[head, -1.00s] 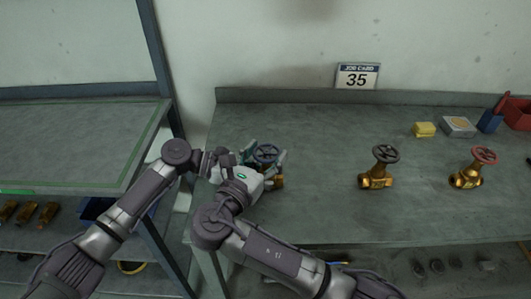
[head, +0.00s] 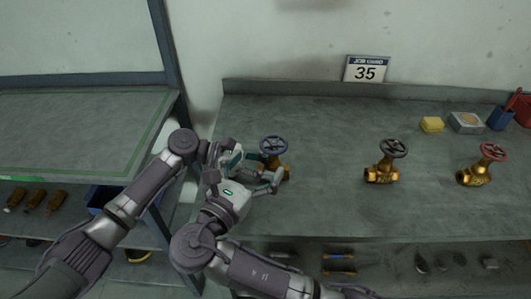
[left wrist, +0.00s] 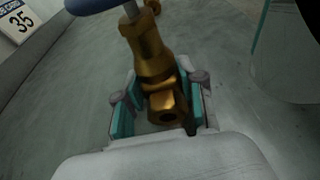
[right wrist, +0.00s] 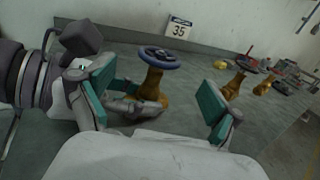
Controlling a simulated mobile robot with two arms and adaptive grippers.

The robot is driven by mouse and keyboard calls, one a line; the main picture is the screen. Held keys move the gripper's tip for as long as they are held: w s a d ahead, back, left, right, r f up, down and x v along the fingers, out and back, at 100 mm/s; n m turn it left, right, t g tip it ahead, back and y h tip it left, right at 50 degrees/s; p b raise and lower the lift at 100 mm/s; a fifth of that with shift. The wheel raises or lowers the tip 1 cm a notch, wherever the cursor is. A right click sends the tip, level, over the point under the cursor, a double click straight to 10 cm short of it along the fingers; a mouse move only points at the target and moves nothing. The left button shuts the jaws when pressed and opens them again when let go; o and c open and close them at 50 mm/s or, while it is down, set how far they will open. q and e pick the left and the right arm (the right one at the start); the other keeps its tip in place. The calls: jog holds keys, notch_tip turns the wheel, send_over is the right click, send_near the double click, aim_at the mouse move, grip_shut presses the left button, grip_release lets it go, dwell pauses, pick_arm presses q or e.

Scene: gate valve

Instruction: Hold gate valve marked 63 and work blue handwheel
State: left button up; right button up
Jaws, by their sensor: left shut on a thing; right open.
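The brass gate valve with the blue handwheel (head: 273,145) stands upright near the left end of the bench. Its brass body shows in the left wrist view (left wrist: 147,45). My left gripper (left wrist: 160,108) is shut on the lower body, a finger on each side. My right gripper (head: 268,184) is open, low on the near side of the valve. In the right wrist view the valve body (right wrist: 152,82) and handwheel (right wrist: 159,57) stand beyond the spread fingers, apart from the right pads. No mark 63 is readable on any valve.
A job card (head: 366,69) reading 35 stands at the back. To the right are a valve with a dark handwheel (head: 393,148) and one with a red handwheel (head: 493,152). A yellow block (head: 432,124) lies behind. The bench between the valves is clear.

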dwell(0.4)
pick_arm(q)
jog(key=o, duration=0.9)
jog(key=shift+o, duration=0.2)
